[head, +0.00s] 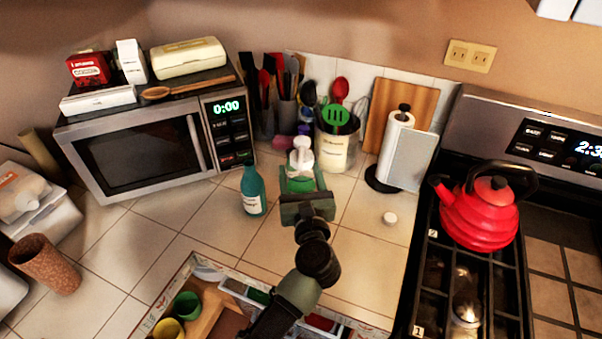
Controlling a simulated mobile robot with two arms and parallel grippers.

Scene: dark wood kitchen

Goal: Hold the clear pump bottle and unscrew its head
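The pump bottle stands upright on the tiled counter in the middle of the head view, with its white pump head (301,148) on top. Its lower part is largely hidden by my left gripper (300,184), whose arm rises from the bottom edge. The green gripper is level with the bottle's lower body and in front of it. I cannot tell whether its fingers press on the bottle. My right gripper is not in view.
A teal bottle (253,190) stands close left of the gripper. Behind are a utensil crock (336,150) and a paper towel holder (394,150). A small white cap (390,218) lies right on clear counter. An open drawer (190,268) is in front; a red kettle (480,212) sits on the stove.

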